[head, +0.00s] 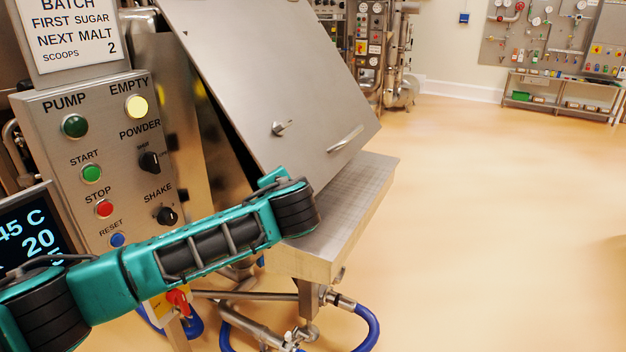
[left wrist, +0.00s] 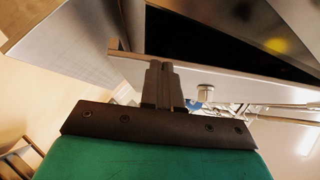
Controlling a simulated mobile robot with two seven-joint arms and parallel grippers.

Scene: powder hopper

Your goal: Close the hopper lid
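The hopper lid (head: 270,80) is a flat grey metal panel in the head view. It stands tilted, with a dark gap along its left lower side, so it is partly open. It carries a bar handle (head: 345,139) and a small latch (head: 282,127). My left arm reaches in from the left, with its wrist at the lid's lower edge; its gripper is hidden in the head view. In the left wrist view my left gripper (left wrist: 162,75) has its fingers together, with nothing visible between them. The tips are close to a metal edge beside a dark opening (left wrist: 220,38); contact is unclear. My right gripper is not in view.
A control panel (head: 60,110) with buttons and knobs stands left of the hopper, close behind my left arm. A metal ledge (head: 350,190) lies below the lid. Blue hoses (head: 366,328) and pipes run underneath. The floor (head: 500,220) at right is clear.

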